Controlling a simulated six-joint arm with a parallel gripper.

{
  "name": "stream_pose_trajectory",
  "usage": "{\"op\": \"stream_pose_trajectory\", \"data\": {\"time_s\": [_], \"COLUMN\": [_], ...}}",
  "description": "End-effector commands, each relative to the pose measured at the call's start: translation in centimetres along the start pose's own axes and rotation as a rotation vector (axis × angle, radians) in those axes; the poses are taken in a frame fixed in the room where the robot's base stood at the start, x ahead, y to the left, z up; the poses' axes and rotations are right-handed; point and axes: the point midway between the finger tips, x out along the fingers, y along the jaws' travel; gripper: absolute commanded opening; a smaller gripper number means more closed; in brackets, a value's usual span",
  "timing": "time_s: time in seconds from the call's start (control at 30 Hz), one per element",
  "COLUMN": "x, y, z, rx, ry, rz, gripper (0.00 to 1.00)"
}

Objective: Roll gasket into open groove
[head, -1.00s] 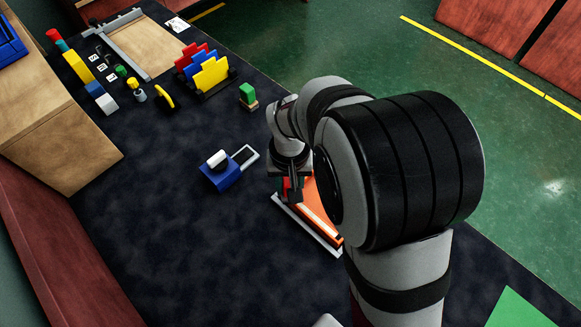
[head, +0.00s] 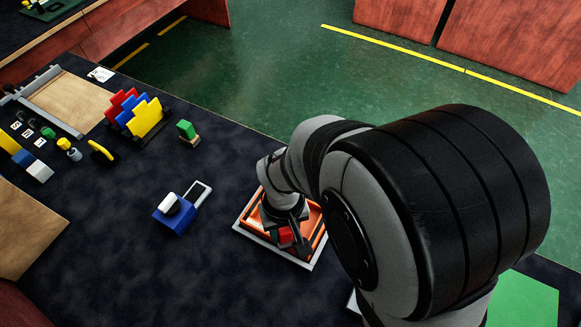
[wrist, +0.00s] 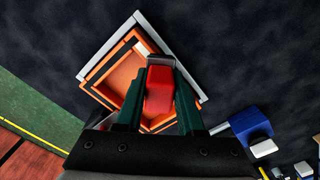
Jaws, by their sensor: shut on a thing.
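My gripper (head: 286,234) is shut on a red block (wrist: 160,86) that has a dark part at its far end. The red block also shows in the head view (head: 285,235), partly covered by the fingers. My gripper is over a square orange frame (wrist: 118,72) with a raised rim and a grey outer edge. The frame also shows in the head view (head: 257,211), partly behind my arm. I cannot tell whether the red block touches the frame. I cannot make out the gasket or the groove clearly.
A blue block with a white cylinder (head: 175,215) stands left of the frame. Farther back are red, blue and yellow upright plates (head: 140,112), a green block (head: 186,130) and a wooden board (head: 68,102). A green sheet (head: 525,305) lies at lower right. Dark tabletop between is clear.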

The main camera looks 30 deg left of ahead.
Motion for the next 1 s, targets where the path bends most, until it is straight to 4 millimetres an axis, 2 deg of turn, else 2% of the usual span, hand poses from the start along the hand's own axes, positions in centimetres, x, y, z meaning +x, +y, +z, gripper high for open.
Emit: {"op": "stream_pose_trajectory", "data": {"time_s": [0.5, 1.0], "x": [0.0, 0.0], "y": [3.1, -0.3], "z": [3.1, -0.3], "rx": [0.001, -0.002], "ry": [-0.001, 0.0], "rz": [0.0, 0.0], "gripper": [0.0, 0.0]}}
